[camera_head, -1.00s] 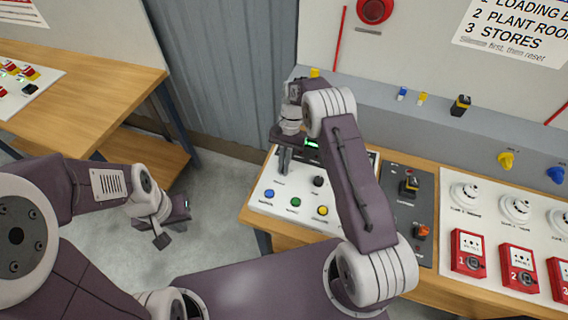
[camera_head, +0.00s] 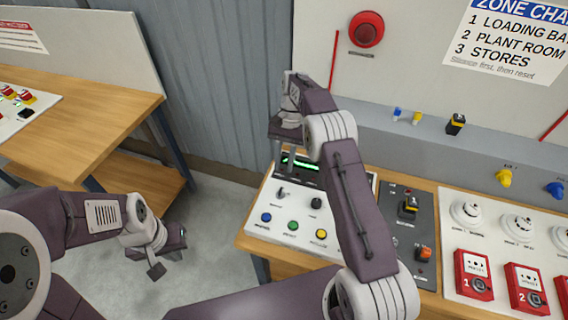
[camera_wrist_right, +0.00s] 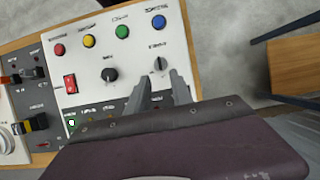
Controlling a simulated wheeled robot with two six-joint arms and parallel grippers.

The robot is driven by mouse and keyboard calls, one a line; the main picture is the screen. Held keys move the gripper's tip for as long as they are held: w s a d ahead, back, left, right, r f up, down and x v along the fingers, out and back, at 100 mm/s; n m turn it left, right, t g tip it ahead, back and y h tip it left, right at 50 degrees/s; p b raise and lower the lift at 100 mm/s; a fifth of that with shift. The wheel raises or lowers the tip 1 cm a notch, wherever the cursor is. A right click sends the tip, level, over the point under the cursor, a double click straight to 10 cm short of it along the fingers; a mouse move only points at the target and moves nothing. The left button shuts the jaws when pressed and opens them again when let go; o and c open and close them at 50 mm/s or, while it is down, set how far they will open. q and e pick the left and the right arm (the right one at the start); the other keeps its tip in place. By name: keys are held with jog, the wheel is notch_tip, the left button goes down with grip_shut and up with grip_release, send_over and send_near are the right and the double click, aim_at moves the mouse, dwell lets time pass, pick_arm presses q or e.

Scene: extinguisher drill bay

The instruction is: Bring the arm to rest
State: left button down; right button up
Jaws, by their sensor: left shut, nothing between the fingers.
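My right gripper (camera_head: 285,165) hangs above the back left part of a white control panel (camera_head: 262,232), near a small green-lit display (camera_head: 300,163). In the right wrist view its two fingers (camera_wrist_right: 160,80) stand apart with nothing between them. They point toward a black knob (camera_wrist_right: 160,64) at the panel's edge, and I see no contact. My left gripper (camera_head: 157,270) is shut and empty, low over the grey floor at the left, clear of both benches.
A wooden bench (camera_head: 120,107) with a switch panel stands at the left. A dark panel with switches (camera_head: 411,207) and red call points (camera_head: 474,274) lie right of the white panel. A grey ledge (camera_head: 400,135) runs along the wall behind. Open floor lies between the benches.

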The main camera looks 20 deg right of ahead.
jog(key=shift+r, duration=0.1)
dwell(0.4)
jog(key=s+r+t, duration=0.2)
jog(key=s+r, duration=0.5)
jog(key=r, duration=0.3)
jog(key=s+d+f+n+t+h+b, duration=0.1)
jog(key=s+d+f+n+t+h, duration=0.1)
jog(key=s+f+n, duration=0.4)
jog(key=s+f, duration=0.4)
jog(key=s, duration=0.4)
jog(key=shift+s+f+t, duration=0.15)
jog(key=shift+f+t, duration=0.1)
jog(key=shift+t, duration=0.15)
jog(key=shift+s, duration=0.1)
